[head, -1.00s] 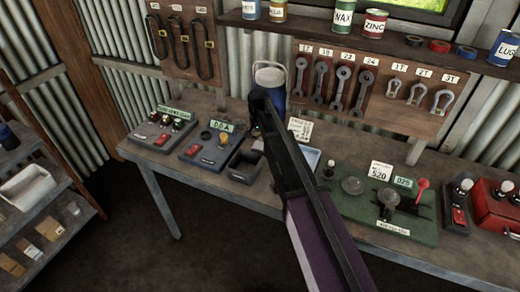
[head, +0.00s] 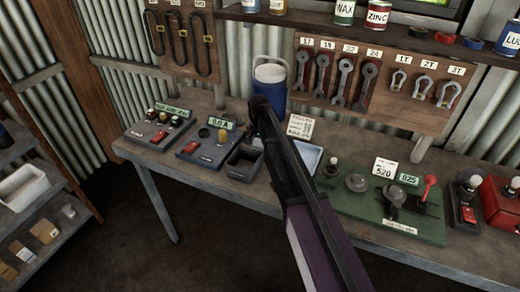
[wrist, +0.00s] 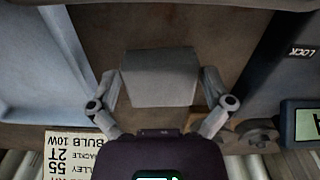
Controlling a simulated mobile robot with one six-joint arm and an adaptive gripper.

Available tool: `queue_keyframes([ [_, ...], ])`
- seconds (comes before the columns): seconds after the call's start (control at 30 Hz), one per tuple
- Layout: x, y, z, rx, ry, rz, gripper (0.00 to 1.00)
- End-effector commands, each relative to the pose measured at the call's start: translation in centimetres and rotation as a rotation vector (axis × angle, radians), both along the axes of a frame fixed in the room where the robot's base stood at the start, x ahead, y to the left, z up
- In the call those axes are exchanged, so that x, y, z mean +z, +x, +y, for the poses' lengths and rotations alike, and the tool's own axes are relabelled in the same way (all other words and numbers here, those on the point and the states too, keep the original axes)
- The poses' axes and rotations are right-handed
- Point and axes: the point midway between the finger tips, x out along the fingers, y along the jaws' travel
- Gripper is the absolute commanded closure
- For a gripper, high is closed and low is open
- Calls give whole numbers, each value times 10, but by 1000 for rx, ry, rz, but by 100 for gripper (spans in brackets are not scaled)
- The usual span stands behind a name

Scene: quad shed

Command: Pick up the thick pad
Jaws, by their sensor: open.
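A thick grey block, which looks like the thick pad (wrist: 160,77), lies on the brown bench top in the middle of the wrist view. My gripper (wrist: 160,90) is open, with one finger at each side of the block. The right finger is very close to it; I cannot tell whether either finger touches. In the head view my gripper (head: 262,108) is over the bench, in front of the blue cooler. There my own arm hides the pad.
A black bin (head: 240,166) stands left of my gripper and a pale blue tray (head: 312,155) right of it. Behind are the cooler (head: 270,80) and a white label card (head: 300,125). A green board (head: 350,204) with switches lies further right.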

Motion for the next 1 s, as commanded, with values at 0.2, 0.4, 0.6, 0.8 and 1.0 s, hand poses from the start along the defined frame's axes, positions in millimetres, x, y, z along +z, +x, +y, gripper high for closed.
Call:
queue_keyframes([
  [0.2,-1,0,0,0,0,0,0],
  [0.4,-1,0,0,0,0,0,0],
  [0.6,-1,0,0,0,0,0,0],
  [0.8,-1,0,0,0,0,0,48],
  [1.0,-1,0,0,0,0,0,48],
])
